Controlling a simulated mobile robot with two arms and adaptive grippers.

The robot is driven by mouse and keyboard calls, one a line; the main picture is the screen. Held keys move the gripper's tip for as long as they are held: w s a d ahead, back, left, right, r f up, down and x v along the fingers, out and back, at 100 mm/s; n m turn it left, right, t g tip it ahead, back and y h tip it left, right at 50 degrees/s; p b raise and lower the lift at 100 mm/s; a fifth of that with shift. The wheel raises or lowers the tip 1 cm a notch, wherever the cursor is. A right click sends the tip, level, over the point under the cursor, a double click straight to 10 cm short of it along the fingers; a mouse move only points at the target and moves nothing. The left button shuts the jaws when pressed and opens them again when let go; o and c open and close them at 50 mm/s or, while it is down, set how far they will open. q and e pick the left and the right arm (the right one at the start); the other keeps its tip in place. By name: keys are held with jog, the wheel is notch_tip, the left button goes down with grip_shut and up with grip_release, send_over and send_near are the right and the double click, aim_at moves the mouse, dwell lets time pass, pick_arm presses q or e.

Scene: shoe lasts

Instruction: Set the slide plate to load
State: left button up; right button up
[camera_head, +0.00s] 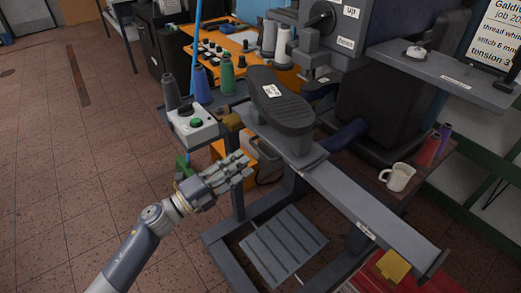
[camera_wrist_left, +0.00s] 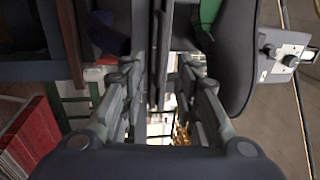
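The slide plate (camera_head: 284,146) is a dark grey plate on a long grey rail (camera_head: 375,212). It sits towards the rail's far left end and carries a dark shoe-sole shape (camera_head: 280,103). A small white label (camera_head: 366,231) is on the rail's side; its word is too small to read surely. My left gripper (camera_head: 243,168) is left of and in front of the plate, apart from the sole. In the left wrist view its two fingers (camera_wrist_left: 168,95) stand apart, with grey edges seen between and beyond them. I cannot tell whether they touch anything. My right gripper is not in view.
A grey box with a green button (camera_head: 195,123) stands beyond my left gripper. The sewing machine (camera_head: 335,50) rises behind the plate. A white mug (camera_head: 397,177) stands on the shelf at right. A foot pedal (camera_head: 284,245) is below. The floor at left is clear.

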aim_at(261, 150)
pick_arm(q)
jog(key=p+x, duration=0.1)
jog(key=x, duration=0.6)
jog(key=shift+w+d, duration=0.2)
grip_shut()
